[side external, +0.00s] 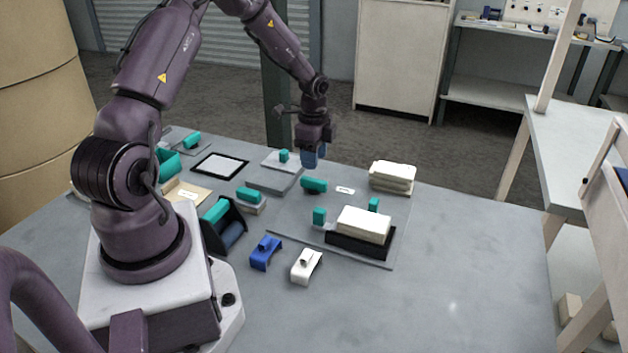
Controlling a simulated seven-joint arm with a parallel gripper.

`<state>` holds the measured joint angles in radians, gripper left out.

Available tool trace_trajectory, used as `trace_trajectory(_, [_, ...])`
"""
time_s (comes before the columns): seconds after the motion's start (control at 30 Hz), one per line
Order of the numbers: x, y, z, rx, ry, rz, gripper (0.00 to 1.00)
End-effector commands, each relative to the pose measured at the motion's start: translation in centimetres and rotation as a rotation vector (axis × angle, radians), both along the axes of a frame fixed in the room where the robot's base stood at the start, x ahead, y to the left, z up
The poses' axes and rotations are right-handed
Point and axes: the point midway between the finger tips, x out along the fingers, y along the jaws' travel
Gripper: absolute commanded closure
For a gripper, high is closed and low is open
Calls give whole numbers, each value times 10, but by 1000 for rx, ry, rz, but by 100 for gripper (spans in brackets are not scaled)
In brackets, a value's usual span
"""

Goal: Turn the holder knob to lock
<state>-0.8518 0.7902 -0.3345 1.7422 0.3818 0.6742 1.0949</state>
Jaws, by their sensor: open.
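My gripper (312,160) hangs down with its blue fingers open, above the back middle of the table. It is just above and behind a teal block (313,185) and appears apart from it. A black holder (236,232) with a teal piece (216,211) and a dark blue roll stands near my base. A grey plate (272,176) with a small teal knob (284,156) lies left of my gripper. Several teal pieces look alike, and I cannot tell which is the holder knob or how it is turned.
A black tray (345,246) holds a white stack (363,225), with teal pegs beside it. Another white stack (392,177) stands behind. Blue (265,252) and white (305,265) clip-like pieces lie at the front. The table (470,270) is clear at right.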

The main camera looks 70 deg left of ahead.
Motion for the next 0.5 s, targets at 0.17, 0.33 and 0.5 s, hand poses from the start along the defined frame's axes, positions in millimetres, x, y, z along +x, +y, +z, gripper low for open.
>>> trace_trajectory(0.17, [0, -1, -38, -2, 4, 0, 55])
trace_trajectory(0.33, [0, 0, -62, -1, 1, 1, 55])
trace_trajectory(0.5, [0, 0, -73, 1, 1, 0, 55])
